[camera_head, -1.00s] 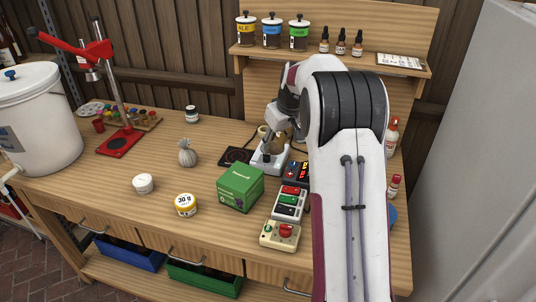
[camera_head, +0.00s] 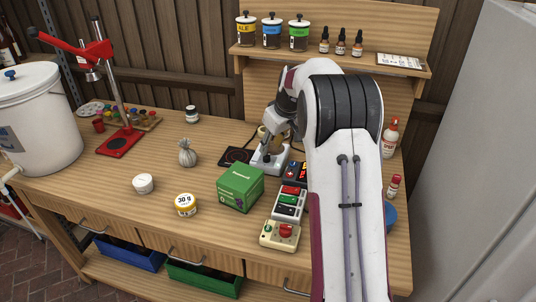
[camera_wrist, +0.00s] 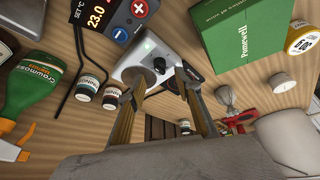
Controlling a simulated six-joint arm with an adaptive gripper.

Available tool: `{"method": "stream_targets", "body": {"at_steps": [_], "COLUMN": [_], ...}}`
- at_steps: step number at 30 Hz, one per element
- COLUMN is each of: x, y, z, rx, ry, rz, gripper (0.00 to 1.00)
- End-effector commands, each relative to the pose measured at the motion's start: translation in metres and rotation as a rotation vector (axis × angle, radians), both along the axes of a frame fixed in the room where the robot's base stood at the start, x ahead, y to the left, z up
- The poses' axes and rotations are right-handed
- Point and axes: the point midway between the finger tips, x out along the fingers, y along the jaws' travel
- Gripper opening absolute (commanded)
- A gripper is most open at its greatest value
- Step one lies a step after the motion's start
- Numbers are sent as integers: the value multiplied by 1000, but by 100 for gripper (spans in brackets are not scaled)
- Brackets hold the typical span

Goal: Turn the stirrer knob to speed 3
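The white stirrer (camera_head: 270,168) stands on the bench behind the green box, and my gripper reaches down over it. In the wrist view the stirrer's white body (camera_wrist: 128,72) has a small lit green light. Contact is unclear, and no speed marks are readable.
A green box (camera_head: 240,188) stands close in front of the stirrer. A temperature controller (camera_wrist: 105,14) and a switch box (camera_head: 289,203) are nearby. A dark square plate (camera_head: 237,156) lies to the left. Bottles (camera_wrist: 36,82) stand to the right of the arm.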

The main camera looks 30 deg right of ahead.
Motion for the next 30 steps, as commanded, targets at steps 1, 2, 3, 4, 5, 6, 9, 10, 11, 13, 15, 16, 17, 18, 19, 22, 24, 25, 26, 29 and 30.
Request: {"method": "stream_targets", "body": {"at_steps": [1,2,3,4,5,6,9,10,11,13,15,16,17,18,19,22,24,25,26,29,30], "x": [2,3,5,6,8,10,14,15,16,18,20,21,21,22,22,23,23,23,23,23,23], "y": [1,1,1,1,1,1,1,1,1,1,2,2,2,2,2,2,2,2,2,2,2], "z": [-6,-9,-14,-17,-20,-25,-35,-38,-41,-46,-50,-51,-52,-54,-54,-55,-56,-55,-55,-55,-55], "rx": [1,1,1,1,1,2,1,1,1,1,1,1,1,0,0,0,0,0,0,0,0], "ry": [2,3,2,2,2,2,2,2,2,2,1,1,1,1,1,0,0,0,0,0,0], "rz": [1,1,1,1,0,0,-1,-1,-1,-1,0,0,0,0,0,0,0,0,0,0,0], "gripper": [34,34,34,34,34,34,34,34,34,34,34,34,34,34,34,34,34,34,34,31,21]}}
